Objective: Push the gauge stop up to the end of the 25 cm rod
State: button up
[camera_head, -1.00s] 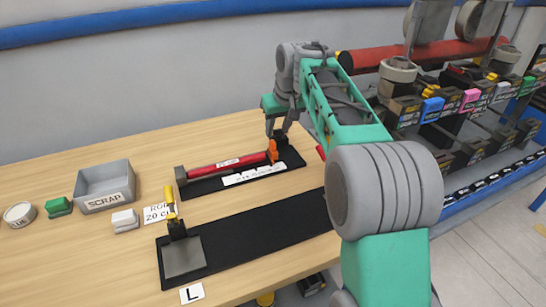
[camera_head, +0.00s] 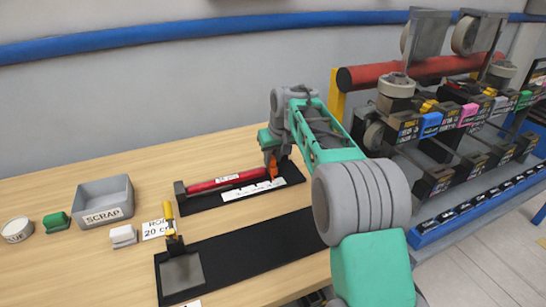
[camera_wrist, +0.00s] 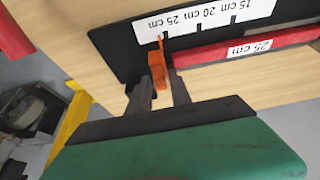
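The orange gauge stop (camera_head: 273,168) sits at the right end of the black gauge fixture (camera_head: 293,178). It also shows in the wrist view (camera_wrist: 158,70). My gripper (camera_wrist: 160,78) is down at the stop, with one finger close against each side; it looks shut on it. The red rod (camera_head: 225,181), labelled 25 cm in the wrist view (camera_wrist: 248,48), lies along the fixture. Its near end is just beside the stop and one finger; any small gap there is hard to tell. The white scale (camera_head: 250,190) runs alongside, marked 15, 20 and 25 cm.
A grey scrap bin (camera_head: 104,202), green block (camera_head: 56,222), white block (camera_head: 123,236) and round container (camera_head: 18,230) stand at the left. A black board with a yellow-handled tool (camera_head: 170,222) lies in front. The coaster train (camera_head: 450,120) stands at the right.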

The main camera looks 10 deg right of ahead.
grip_shut()
jog(key=shift+a, duration=0.1)
dwell(1.0)
